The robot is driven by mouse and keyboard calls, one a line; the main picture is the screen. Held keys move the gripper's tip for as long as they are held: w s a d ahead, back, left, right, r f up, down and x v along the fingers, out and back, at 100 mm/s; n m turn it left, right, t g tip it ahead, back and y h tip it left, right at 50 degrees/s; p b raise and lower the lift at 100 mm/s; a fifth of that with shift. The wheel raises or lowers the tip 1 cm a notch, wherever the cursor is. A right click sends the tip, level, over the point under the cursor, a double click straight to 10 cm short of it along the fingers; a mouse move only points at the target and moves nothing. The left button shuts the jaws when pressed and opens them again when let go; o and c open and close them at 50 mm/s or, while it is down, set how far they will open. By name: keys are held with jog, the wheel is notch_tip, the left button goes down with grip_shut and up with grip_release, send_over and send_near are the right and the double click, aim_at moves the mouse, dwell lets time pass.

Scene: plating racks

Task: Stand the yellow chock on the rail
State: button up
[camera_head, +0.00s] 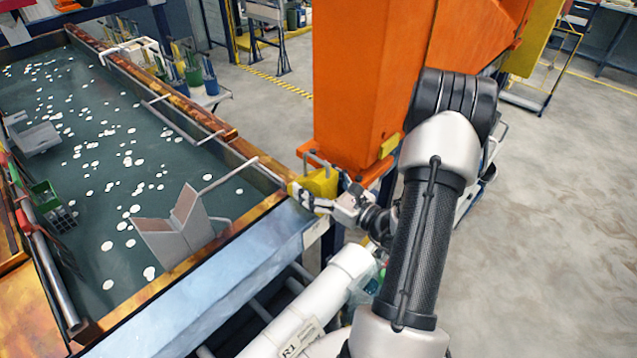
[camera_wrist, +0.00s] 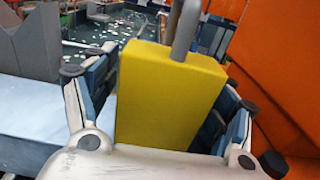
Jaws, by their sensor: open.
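The yellow chock (camera_head: 322,181) is a block with a grey bar handle on top. It is at the right end of the tank's near edge, in front of an orange column. In the wrist view the chock (camera_wrist: 160,100) fills the middle and looks upright. My gripper (camera_head: 312,198) is open, with one finger on each side of the chock (camera_wrist: 165,112). I cannot tell whether the fingers touch it. What is under the chock is hidden. A pale blue metal ledge (camera_head: 205,290), possibly the rail, runs along the tank's near side.
The tank (camera_head: 75,150) holds dark liquid with white floating discs. A grey angled holder (camera_head: 165,238) with a long handle stands at its near edge. The orange column (camera_head: 365,80) rises close behind my gripper. Open floor (camera_head: 560,220) lies to the right.

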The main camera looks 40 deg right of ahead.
jog(key=s, duration=1.2)
jog(key=shift+d, duration=0.45)
jog(key=shift+w+r, duration=0.1)
